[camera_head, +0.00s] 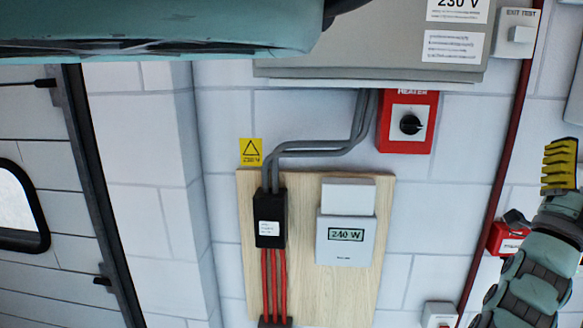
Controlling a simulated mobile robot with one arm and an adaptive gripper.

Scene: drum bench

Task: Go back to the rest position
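A teal, jointed part with black segments shows at the right edge. It ends in a yellow ribbed tip and appears to be part of my gripper (560,167). The picture edge cuts it off, so I cannot see a full pair of fingers or whether it is open or shut. Nothing held is visible. Another teal part of my own body fills the top left.
A wooden board (342,290) on the white block wall bears a black box and a meter (346,240) reading 240 W. Above are a red heater switch (408,122) and a grey cabinet (370,45). A red box (503,240) is close to my gripper. A dark-framed door (35,130) stands left.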

